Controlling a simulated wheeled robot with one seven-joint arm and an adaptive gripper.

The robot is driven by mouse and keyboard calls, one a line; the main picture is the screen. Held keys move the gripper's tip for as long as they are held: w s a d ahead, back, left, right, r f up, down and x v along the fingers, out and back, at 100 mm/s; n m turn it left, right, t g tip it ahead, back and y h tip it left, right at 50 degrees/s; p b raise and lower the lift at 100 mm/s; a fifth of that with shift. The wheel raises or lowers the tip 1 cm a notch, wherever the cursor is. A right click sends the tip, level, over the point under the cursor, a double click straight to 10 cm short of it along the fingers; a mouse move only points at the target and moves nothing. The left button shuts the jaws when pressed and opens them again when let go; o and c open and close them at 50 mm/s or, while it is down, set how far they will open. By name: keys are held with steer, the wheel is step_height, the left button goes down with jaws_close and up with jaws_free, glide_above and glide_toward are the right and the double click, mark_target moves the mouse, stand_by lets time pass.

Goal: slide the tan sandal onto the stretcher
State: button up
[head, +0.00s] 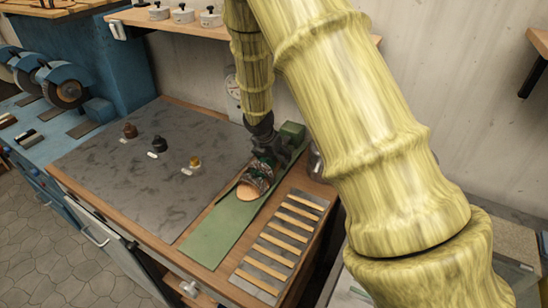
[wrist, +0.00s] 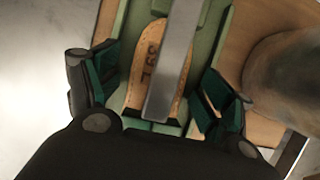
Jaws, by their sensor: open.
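A tan sole (wrist: 142,68), rounded at its near end and stamped with dark characters that look like "39 L", lies between green walls in the wrist view. A grey metal bar (wrist: 172,65) runs lengthwise over it; I cannot tell whether this belongs to the stretcher. In the head view the tan piece (head: 251,190) shows on the green strip (head: 222,230), partly hidden by my gripper. My gripper (head: 262,168) is low over it. In the wrist view my gripper (wrist: 160,82) is open, its teal-padded fingers apart on either side of the sole. Whether they touch anything is unclear.
A slatted rack (head: 280,240) lies right of the green strip. A green block (head: 292,132) stands behind my gripper. Blue grinders (head: 62,85) are far left.

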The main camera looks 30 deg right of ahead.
steer(key=v, duration=1.1)
steer(key=shift+s+r, duration=0.15)
steer(key=shift+r, duration=0.2)
steer(key=shift+a, duration=0.1)
